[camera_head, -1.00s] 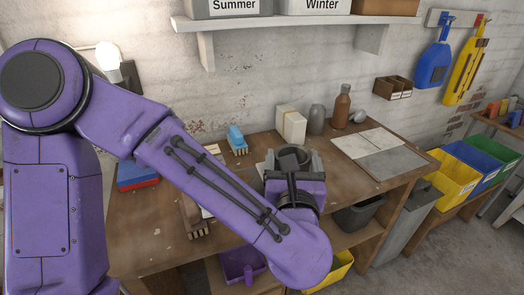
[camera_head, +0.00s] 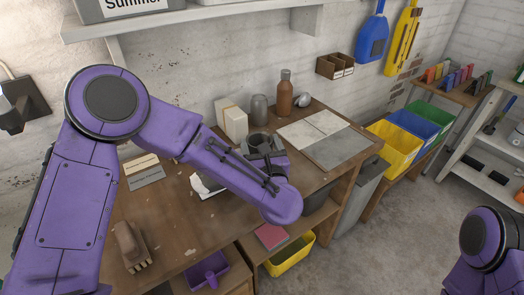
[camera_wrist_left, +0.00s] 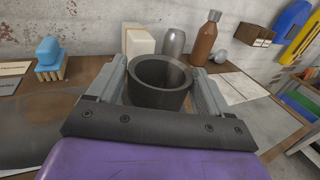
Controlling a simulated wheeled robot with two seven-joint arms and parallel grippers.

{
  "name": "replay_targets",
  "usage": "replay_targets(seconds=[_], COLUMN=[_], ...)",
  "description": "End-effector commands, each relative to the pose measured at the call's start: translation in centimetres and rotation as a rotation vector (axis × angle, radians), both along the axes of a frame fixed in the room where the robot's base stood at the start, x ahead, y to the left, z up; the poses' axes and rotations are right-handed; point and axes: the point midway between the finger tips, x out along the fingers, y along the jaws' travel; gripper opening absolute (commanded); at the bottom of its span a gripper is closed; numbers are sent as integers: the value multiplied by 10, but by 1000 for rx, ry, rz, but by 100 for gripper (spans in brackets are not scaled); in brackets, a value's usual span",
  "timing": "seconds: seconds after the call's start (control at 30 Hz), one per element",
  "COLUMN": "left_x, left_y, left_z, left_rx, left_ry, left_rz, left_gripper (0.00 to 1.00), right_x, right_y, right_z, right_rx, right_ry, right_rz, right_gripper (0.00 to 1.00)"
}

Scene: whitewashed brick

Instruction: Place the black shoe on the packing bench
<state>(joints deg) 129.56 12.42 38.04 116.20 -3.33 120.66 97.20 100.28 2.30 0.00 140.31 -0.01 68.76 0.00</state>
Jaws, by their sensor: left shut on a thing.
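My left gripper (camera_head: 262,146) is shut on a dark grey, round, open-topped cup (camera_head: 257,142). In the left wrist view the cup (camera_wrist_left: 160,84) is upright between the two grey fingers, with its open mouth up. It is over the wooden bench (camera_head: 165,215); I cannot tell whether it touches the top. A black and white thing (camera_head: 207,187) on the bench is partly hidden by my left arm, and I cannot tell what it is. I make out no clear black shoe. My right arm shows at the lower right; its gripper is out of view.
Behind the cup stand a white box (camera_head: 234,122), a grey canister (camera_head: 259,109) and a brown bottle (camera_head: 285,92). Grey and pale mats (camera_head: 342,150) lie to the right. A wooden brush (camera_head: 131,246) lies at front left. Colored bins (camera_head: 394,147) stand beyond the bench's right end.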

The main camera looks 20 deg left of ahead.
Motion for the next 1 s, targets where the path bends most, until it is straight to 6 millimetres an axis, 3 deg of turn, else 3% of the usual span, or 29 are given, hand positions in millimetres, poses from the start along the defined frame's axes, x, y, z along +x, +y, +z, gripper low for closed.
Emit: replay_targets(seconds=[0.2, 0.37, 0.73, 0.77, 0.8, 0.83, 1.0], left_x=[20, 18, 18, 18, 18, 18, 18], left_y=[-2, -2, -2, -2, -2, -1, -2], left_z=[-25, -50, -57, -57, -55, -55, -55], left_rx=[1, 0, -2, -2, -2, -2, -2], left_ry=[0, 0, -2, -1, -1, -1, -1], left_rz=[-1, -1, -1, -1, 0, 0, 0], left_gripper=[16, 16, 16, 83, 96, 100, 100], right_x=[-1, -1, 0, -1, -1, -1, 0], right_y=[0, 0, 0, 0, 0, 0, 0], right_z=[9, 12, 6, 6, 7, 7, 7], right_rx=[0, 0, 0, 0, 0, 0, 0], right_ry=[2, 2, 2, 2, 2, 2, 2], right_rz=[0, 0, 0, 0, 0, 0, 0], right_gripper=[43, 43, 43, 43, 43, 43, 43])
